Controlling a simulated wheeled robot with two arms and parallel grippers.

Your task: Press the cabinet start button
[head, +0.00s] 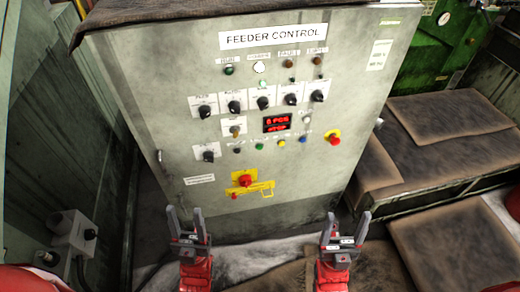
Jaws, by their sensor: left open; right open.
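The grey control cabinet (180,130) stands upright in front of me, labelled FEEDER CONTROL. A green button (259,146) sits in the lower button row, with a yellow button (282,143) and a blue button (302,140) to its right. Which one is the start button cannot be read from the small labels. My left gripper (184,213) is open and empty, low in front of the cabinet. My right gripper (348,217) is open and empty, low near the cabinet's right bottom corner. Neither hides the buttons.
Several black selector knobs (235,105) stick out above a lit red display (276,123). A red rotary switch (245,180) on yellow protrudes lower down. A grey junction box (73,230) is at the lower left.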

